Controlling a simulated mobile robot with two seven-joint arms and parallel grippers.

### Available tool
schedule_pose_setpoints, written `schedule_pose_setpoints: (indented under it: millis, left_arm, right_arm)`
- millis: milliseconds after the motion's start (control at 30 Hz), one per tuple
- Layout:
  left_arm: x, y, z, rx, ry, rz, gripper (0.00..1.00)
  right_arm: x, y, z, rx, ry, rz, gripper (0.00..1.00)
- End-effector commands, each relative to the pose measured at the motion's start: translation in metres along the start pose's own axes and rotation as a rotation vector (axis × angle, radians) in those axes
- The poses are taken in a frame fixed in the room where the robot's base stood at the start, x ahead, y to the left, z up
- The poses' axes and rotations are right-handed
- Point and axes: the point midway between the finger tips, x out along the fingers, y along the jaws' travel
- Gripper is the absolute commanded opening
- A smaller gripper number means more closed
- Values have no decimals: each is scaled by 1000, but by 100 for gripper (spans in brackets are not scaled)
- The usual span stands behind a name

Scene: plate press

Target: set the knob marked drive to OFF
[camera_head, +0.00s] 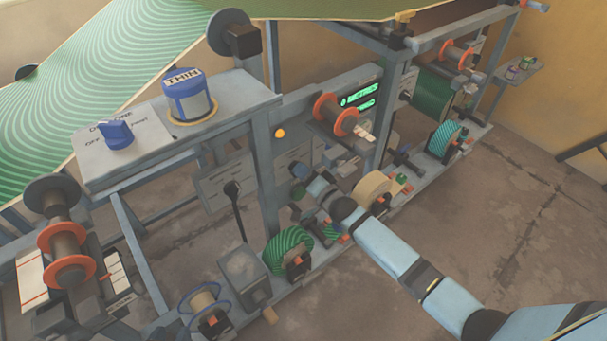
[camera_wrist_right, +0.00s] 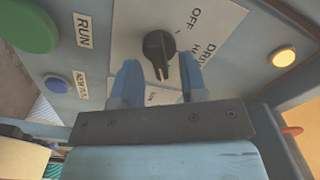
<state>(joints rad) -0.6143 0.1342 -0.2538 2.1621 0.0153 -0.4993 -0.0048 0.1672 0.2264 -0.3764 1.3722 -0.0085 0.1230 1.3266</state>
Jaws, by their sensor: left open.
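The drive knob (camera_wrist_right: 159,47) is a black pointer knob on a pale label plate in the right wrist view. "OFF" is printed to its upper right, with a partly covered "DRIVE" beside it. The pointer is turned toward the bottom of the picture, away from "OFF". My right gripper (camera_wrist_right: 160,68) is open, one blue finger at each side of the knob's pointer end; I cannot tell whether they touch it. In the head view my right gripper (camera_head: 311,181) is at the machine's middle, and the drive knob cannot be made out. My left gripper is not in view.
A green button (camera_wrist_right: 28,24) marked RUN and a lit amber lamp (camera_wrist_right: 284,57) flank the plate. Rollers and a black lever (camera_head: 234,190) crowd the frame.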

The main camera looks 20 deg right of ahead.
Motion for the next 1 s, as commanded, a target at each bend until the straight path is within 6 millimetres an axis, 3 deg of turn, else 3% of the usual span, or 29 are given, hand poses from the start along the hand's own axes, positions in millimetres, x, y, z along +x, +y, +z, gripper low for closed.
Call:
schedule_pose_setpoints:
  millis: [333, 500, 1000]
  left_arm:
    - [0, 0, 0, 0, -1, 1, 43]
    - [1, 0, 2, 0, -3, 1, 43]
    - [-1, 0, 0, 4, -9, -1, 43]
  right_arm:
    - [4, 0, 0, 0, -1, 1, 39]
    - [4, 0, 0, 0, 0, 0, 0]
    - [4, -1, 0, -89, 0, 0, 0]
